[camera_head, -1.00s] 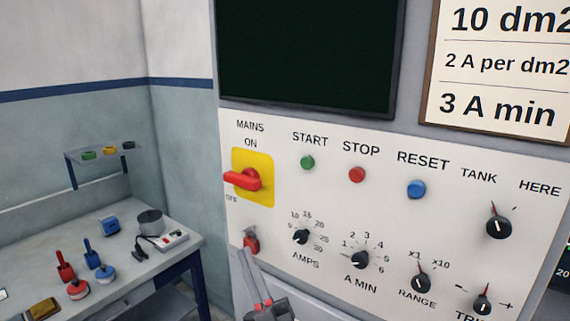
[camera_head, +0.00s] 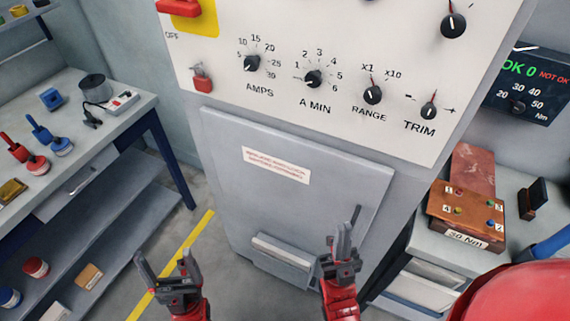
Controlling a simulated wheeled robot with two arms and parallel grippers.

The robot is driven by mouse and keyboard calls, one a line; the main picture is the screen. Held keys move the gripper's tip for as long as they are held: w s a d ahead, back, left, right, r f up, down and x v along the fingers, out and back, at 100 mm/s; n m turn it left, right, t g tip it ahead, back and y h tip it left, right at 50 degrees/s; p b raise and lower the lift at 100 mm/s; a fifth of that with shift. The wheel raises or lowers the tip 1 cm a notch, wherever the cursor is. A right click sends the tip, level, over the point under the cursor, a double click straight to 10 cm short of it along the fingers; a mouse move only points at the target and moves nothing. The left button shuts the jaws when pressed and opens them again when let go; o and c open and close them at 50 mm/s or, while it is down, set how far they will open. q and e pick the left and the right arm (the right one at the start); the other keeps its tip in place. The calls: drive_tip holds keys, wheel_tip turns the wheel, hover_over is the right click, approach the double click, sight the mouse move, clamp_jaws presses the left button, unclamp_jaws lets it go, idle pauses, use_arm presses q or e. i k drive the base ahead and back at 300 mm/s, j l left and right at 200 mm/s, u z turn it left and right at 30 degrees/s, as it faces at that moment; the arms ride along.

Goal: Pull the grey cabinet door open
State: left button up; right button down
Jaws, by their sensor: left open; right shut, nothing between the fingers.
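The grey cabinet door (camera_head: 235,190) is below the white control panel in the camera_head view and looks shut. It bears a label with red print (camera_head: 277,165) and a pale ledge-like piece (camera_head: 283,250) low down. A thin dark bar (camera_head: 356,215), which looks like the door handle, stands near the door's right edge. My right gripper (camera_head: 344,238) is shut and empty, in front of the door's lower right, just below and left of the bar; I cannot tell whether they touch. My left gripper (camera_head: 163,266) is open and empty, left of the door over the floor.
The panel (camera_head: 225,100) above carries knobs and a red padlock-like piece (camera_head: 202,80). A bench (camera_head: 130,110) with tools and shelves stands left. A right-hand bench (camera_head: 430,238) holds a copper-coloured block (camera_head: 465,205). A red rounded shape fills the lower right corner.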

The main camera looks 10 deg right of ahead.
sight(303, 188)
drive_tip(key=j+z, duration=0.35)
drive_tip(key=k+j+z, duration=0.1)
drive_tip(key=z, duration=0.2)
drive_tip(key=k+j, duration=0.05)
drive_tip(key=j, duration=0.05)
